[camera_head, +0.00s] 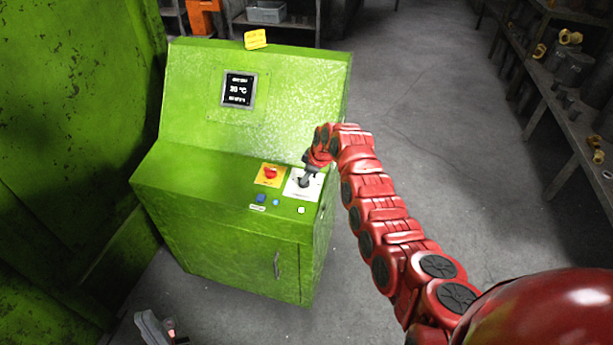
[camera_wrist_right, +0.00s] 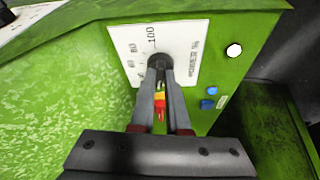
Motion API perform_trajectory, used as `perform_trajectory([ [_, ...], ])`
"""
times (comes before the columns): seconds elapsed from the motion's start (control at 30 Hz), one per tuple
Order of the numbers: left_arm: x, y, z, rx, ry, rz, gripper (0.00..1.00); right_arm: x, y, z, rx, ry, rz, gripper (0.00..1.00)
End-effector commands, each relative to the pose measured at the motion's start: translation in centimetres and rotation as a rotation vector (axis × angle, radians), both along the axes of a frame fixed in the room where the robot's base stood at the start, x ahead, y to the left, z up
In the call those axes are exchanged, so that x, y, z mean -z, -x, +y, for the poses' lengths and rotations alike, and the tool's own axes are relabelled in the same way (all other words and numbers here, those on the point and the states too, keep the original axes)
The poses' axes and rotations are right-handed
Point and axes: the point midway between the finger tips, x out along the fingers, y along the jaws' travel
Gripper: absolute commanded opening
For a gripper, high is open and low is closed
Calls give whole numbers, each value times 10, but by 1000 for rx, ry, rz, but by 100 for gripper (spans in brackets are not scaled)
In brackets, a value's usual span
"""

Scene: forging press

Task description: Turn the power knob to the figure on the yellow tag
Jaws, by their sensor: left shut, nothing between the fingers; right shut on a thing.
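The power knob (camera_wrist_right: 160,62) is dark and sits on a white plate (camera_head: 300,191) with a printed scale on the green console. In the right wrist view the plate (camera_wrist_right: 192,30) shows "100" and lower figures around the knob. My right gripper (camera_head: 306,178) is shut on the knob from above, and its fingers (camera_wrist_right: 161,75) hide part of the knob and scale. I cannot tell which figure the knob points at. The yellow tag (camera_head: 256,39) stands on the console's top edge; its writing is too small to read. My left gripper (camera_head: 162,330) is shut and empty at the bottom left.
A red stop button (camera_head: 270,173) on a yellow plate sits beside the knob plate. Blue buttons (camera_head: 261,198) and a pale button (camera_head: 301,210) are near the front edge. A small display (camera_head: 239,89) is on the sloped panel. Shelving (camera_head: 560,110) stands at the right.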

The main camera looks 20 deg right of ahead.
Motion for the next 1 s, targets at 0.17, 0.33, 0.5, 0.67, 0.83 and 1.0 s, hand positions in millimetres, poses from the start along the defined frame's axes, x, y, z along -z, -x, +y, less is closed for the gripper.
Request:
perform_trajectory([
  [0.17,0,0,0,0,0,0,0,0,0,0,0,-1,1,0],
  [0.33,-1,0,0,0,0,0,0,0,0,1,14,-3,-1,0],
  [0.5,-2,0,0,0,0,0,0,0,1,3,72,-12,-7,0],
  [0.67,-3,0,0,0,0,0,0,1,1,4,175,-26,-18,0],
  [0.83,0,0,0,0,0,0,0,2,2,6,310,-44,-29,0],
  [1.0,4,0,0,0,0,0,0,2,2,6,441,-61,-40,0],
])
